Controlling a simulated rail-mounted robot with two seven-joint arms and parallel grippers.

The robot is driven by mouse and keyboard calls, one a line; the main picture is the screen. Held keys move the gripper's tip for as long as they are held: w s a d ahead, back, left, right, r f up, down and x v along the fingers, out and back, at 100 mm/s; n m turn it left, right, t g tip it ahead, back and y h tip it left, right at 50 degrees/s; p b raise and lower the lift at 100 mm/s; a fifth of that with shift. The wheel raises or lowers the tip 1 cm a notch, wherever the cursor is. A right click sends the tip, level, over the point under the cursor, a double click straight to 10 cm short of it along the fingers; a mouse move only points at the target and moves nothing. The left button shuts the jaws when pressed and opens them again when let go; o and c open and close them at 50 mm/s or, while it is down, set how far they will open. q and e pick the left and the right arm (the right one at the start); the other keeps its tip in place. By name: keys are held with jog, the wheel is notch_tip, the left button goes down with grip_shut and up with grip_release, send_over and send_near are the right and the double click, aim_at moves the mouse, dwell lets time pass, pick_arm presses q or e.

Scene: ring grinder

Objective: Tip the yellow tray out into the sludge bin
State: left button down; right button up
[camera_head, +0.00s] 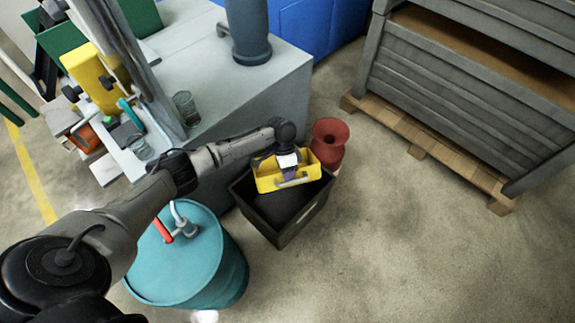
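The yellow tray (270,182) hangs at the end of my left arm, above the dark sludge bin (277,237). It looks about level, and its inside is mostly hidden from here. My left gripper (289,165) is at the tray, and its fingers seem closed on the tray's edge or handle, partly hidden. The bin is a black open box on the floor with dark contents or a dark floor inside. My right gripper is not in view.
A teal drum (205,262) stands left of the bin. A red flared vessel (329,145) stands just behind it. A grey machine cabinet (260,95) is behind left, with glass jars (186,107) on it. A slatted crate (450,90) on a pallet is at right. The floor at lower right is clear.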

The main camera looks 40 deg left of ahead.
pick_arm(q)
jog(key=shift+s+d+r+t+y+p, duration=0.1)
jog(key=shift+s+d+t+y+p, duration=0.2)
jog(key=shift+d+y+p, duration=0.25)
jog(key=shift+s+d+f+t+y+p, duration=0.25)
jog(key=shift+d+f+t+y+p, duration=0.4)
jog(key=shift+p, duration=0.55)
jog(key=shift+s+d+f+t+y+p, duration=0.2)
jog(key=shift+f+t+y+p, duration=0.25)
jog(key=shift+y+p, duration=0.35)
jog(key=shift+s+d+f+t+y+p, duration=0.1)
jog(key=shift+d+f+t+y+p, duration=0.1)
jog(key=shift+f+y+p, duration=0.45)
